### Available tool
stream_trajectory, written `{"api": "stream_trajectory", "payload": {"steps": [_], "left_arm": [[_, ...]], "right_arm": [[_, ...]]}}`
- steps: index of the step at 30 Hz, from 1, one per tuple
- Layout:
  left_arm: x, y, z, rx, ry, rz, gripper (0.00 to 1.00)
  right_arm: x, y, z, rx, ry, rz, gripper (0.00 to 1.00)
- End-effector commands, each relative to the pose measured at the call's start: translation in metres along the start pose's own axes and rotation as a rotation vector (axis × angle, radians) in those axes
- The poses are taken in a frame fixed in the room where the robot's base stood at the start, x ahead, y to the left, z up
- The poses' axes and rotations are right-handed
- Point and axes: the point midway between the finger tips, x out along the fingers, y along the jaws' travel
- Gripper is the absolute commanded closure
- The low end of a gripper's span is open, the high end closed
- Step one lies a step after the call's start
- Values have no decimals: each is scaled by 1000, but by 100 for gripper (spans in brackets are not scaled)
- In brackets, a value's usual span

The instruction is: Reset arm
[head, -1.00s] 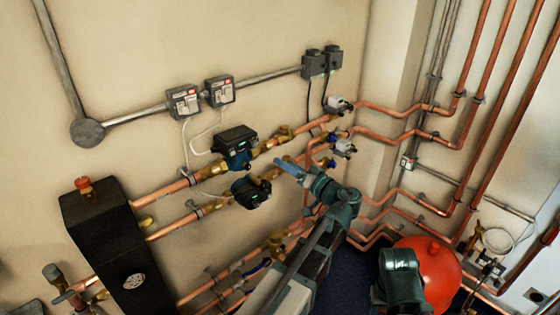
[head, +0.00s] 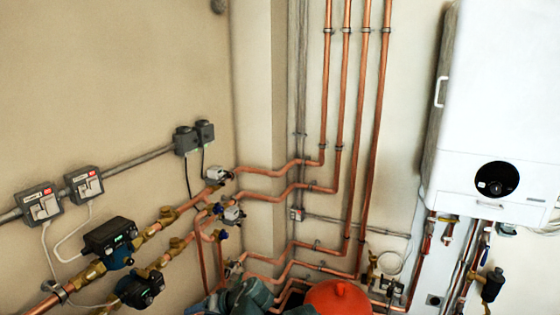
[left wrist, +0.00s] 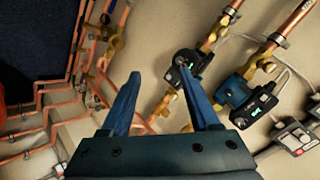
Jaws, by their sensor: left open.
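My left gripper (left wrist: 160,72) shows in the left wrist view with its two blue fingers spread apart and nothing between them. Beyond the fingertips are copper pipes and a dark pump (left wrist: 185,70), with clear space seeming to lie between. In the head view only dark green parts of my arm show at the bottom edge, and the fingers cannot be made out clearly there. My right gripper is in neither view.
Two pumps (head: 112,243) sit on copper pipes along the left wall. Grey switch boxes (head: 40,203) are above them. A red vessel (head: 338,298) is at bottom centre. A white boiler (head: 500,110) hangs at right. Vertical copper pipes (head: 346,130) run up the middle.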

Motion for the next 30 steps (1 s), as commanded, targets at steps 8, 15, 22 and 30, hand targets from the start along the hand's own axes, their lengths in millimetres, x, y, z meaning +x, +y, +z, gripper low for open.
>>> {"api": "stream_trajectory", "payload": {"steps": [8,15,22,30], "left_arm": [[-62,88,119,384,-248,499,38],[-100,114,159,545,-301,719,38],[-104,117,162,562,-306,742,38],[-104,117,162,559,-305,740,38]], "right_arm": [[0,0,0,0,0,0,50],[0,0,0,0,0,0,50],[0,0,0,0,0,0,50],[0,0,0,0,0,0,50]]}}
